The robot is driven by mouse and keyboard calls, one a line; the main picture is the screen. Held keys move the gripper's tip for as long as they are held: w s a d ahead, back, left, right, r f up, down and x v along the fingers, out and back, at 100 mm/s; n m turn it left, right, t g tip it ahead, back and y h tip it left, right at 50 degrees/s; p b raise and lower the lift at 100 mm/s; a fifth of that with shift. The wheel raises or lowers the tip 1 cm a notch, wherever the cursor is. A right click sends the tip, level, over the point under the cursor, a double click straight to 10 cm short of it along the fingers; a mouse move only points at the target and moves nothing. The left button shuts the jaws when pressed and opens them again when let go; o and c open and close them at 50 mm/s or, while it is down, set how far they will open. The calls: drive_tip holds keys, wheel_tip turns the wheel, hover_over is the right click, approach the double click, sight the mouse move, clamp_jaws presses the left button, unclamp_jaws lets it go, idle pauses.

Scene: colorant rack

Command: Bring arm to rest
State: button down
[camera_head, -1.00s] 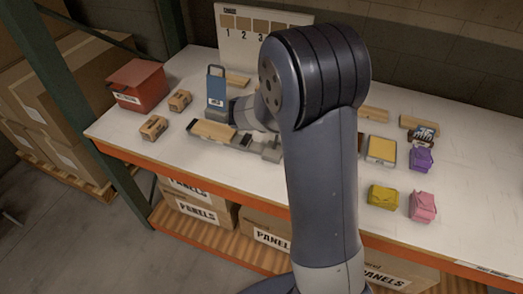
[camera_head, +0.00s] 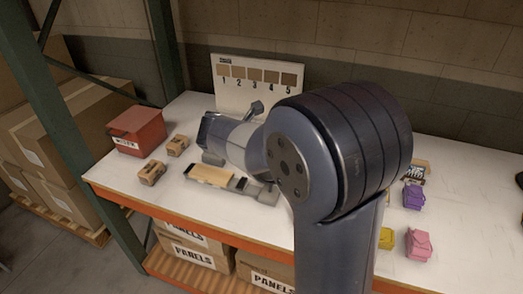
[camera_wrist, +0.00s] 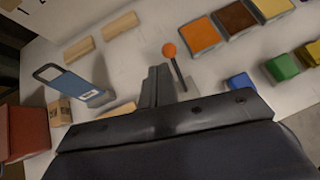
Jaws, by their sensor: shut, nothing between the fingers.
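My gripper (camera_wrist: 158,85) shows in the wrist view with its dark fingers together and nothing between them. It is above the white tabletop (camera_wrist: 130,65), apart from the objects there. In the head view my arm crosses the middle and right of the picture, with its forearm raised over the table behind the grey fixture (camera_head: 238,183). The fingers cannot be made out clearly in that view. The arm hides part of the table's middle and right side.
A red box (camera_head: 137,130) and small cartons (camera_head: 151,172) stand at left. A numbered swatch board (camera_head: 258,88) stands at the back. Purple (camera_head: 413,196) and pink (camera_head: 419,244) pouches lie at right. The wrist view shows a blue handled piece (camera_wrist: 72,82) and an orange-tipped stick (camera_wrist: 170,50).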

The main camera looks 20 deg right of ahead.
drive_tip(key=shift+a+r, duration=0.1)
drive_tip(key=shift+r, duration=0.1)
wheel_tip(320, 180, down, 12)
drive_tip(key=s+b, duration=0.2)
drive_tip(key=b, duration=0.2)
drive_tip(key=shift+s+d, duration=0.35)
drive_tip(key=shift+d, duration=0.1)
idle(0.5)
